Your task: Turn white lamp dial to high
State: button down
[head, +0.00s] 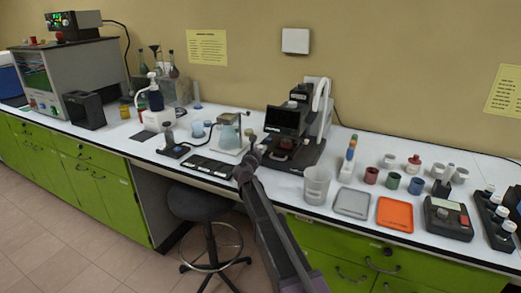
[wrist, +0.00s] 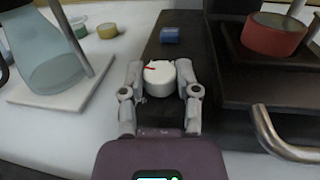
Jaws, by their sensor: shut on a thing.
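The white lamp dial (wrist: 159,83) is a round white knob with a red mark on its upper left side, set on a dark base strip (wrist: 181,58) in the wrist view. My gripper (wrist: 159,72) has one finger on each side of the dial and is shut on it. In the head view my gripper (head: 250,158) is at the front left of the black instrument (head: 286,121). The dial is hidden there behind my arm. Any setting labels around the dial are too small or hidden to read.
A blue knob (wrist: 171,35) sits behind the dial on the same dark strip. A flask (wrist: 45,50) on a white stand is at left. A curved metal handle (wrist: 285,138) and a red round part (wrist: 274,35) are at right.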

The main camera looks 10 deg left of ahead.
jog(key=m+g+h, duration=0.1)
jog(key=m+h, duration=0.1)
jog(key=h, duration=0.1)
jog(key=m+g+h, duration=0.1)
jog(key=m+h, duration=0.1)
jog(key=m+g+h, duration=0.2)
jog(key=h, duration=0.1)
jog(key=shift+w+a+h, duration=0.3)
jog(key=shift+s+d+m+g+h, duration=0.1)
jog(key=shift+m+g+h, duration=1.45)
jog(key=shift+g, duration=0.35)
jog(key=c, duration=0.6)
grip_release()
jog(key=shift+s, duration=0.1)
jog(key=v, duration=1.2)
